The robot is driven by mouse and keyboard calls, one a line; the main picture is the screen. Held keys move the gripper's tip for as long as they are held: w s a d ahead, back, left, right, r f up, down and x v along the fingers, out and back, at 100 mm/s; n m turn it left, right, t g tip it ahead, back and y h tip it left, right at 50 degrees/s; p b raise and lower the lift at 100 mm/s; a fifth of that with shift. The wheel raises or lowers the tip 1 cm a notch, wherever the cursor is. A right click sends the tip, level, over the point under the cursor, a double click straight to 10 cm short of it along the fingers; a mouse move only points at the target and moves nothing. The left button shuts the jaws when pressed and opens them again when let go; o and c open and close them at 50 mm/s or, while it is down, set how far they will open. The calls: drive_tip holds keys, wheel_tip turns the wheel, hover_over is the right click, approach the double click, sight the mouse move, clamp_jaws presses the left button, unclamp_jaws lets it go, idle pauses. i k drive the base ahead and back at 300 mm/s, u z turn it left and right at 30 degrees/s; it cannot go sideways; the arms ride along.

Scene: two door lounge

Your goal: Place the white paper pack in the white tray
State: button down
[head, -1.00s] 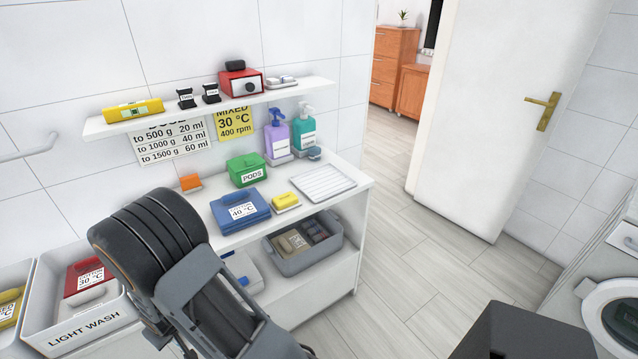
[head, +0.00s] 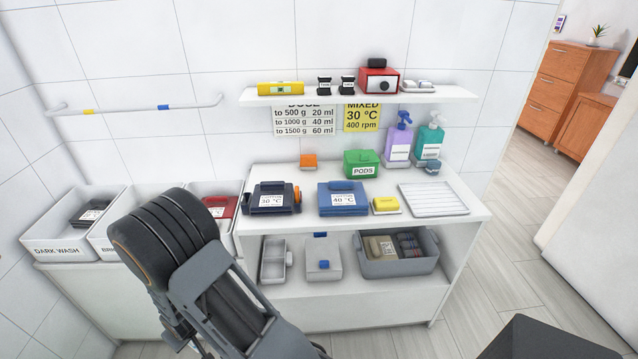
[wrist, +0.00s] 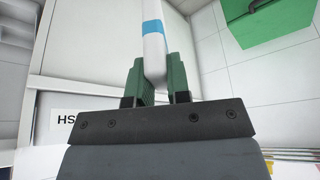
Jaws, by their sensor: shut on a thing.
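In the wrist view my gripper (wrist: 155,88) is shut on a white pack with a blue band (wrist: 154,45), which looks like the white paper pack. It stands up between the green fingers, and its far end is cut off by the frame. In the head view my arm hides the gripper and the pack. A white ribbed tray (head: 433,198), seemingly the white tray, lies empty on the right end of the white counter, apart from my arm.
Left of the tray are a yellow block (head: 386,205), a blue box (head: 343,199) and a green pods box (head: 361,163). Pump bottles (head: 398,140) stand behind it. A shelf (head: 450,95) hangs above. Wash bins (head: 60,240) stand at left. Floor at right is clear.

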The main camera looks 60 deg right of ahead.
sight(420, 198)
drive_tip(key=u, duration=1.3)
drive_tip(key=k, duration=1.55)
drive_tip(key=z, duration=0.95)
